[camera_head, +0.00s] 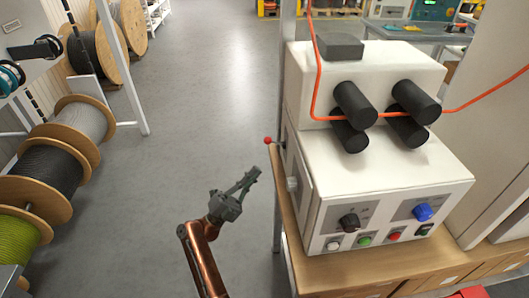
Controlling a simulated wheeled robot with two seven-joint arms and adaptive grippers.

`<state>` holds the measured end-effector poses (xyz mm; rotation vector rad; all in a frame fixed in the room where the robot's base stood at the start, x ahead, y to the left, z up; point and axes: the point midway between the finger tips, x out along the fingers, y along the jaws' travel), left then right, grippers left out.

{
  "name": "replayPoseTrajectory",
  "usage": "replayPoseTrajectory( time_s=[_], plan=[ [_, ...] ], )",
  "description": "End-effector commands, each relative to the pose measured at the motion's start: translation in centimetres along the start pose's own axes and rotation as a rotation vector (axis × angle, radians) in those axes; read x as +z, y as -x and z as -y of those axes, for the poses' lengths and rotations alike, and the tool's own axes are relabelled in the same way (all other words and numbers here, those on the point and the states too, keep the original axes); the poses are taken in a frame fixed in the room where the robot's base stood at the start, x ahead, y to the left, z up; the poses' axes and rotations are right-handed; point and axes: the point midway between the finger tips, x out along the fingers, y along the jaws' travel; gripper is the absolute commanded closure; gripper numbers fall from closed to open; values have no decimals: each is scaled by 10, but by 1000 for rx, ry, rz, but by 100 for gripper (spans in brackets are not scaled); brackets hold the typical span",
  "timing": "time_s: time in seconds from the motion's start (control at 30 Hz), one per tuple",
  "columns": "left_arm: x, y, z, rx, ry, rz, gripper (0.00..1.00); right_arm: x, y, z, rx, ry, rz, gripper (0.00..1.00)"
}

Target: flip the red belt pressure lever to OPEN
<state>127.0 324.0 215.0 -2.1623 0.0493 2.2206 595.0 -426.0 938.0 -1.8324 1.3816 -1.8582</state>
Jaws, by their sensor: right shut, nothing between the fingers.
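The red-knobbed lever (267,140) sticks out to the left of the white belt machine (345,180), high on its left side. Its stem is short in this view, and the OPEN marking cannot be read. My right gripper (254,174) is shut and empty. Its fingers point up and to the right, a little below and left of the red knob in the picture, with a visible gap between them. My left gripper is not in view.
An orange cable (316,75) runs between black rollers (355,104) on the machine. A grey post (278,215) stands close to the lever. The machine rests on a wooden-topped bench (345,281). Cable reels (50,170) line the left side. The floor between is clear.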

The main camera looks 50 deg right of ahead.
Motion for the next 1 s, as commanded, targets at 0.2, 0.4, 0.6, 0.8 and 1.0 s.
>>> replayPoseTrajectory(
  time_s=[0.2,0.4,0.6,0.8,1.0],
  plan=[
    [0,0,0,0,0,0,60,-1,-25,-1,2,1,-6,100],
    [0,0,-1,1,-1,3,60,-1,-66,-2,2,2,-7,100],
    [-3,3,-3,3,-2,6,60,2,-101,-4,1,4,-4,100],
    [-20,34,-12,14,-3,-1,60,24,-91,-5,0,5,-2,100],
    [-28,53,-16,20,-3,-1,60,34,-88,-4,0,4,-3,100]
  ],
)
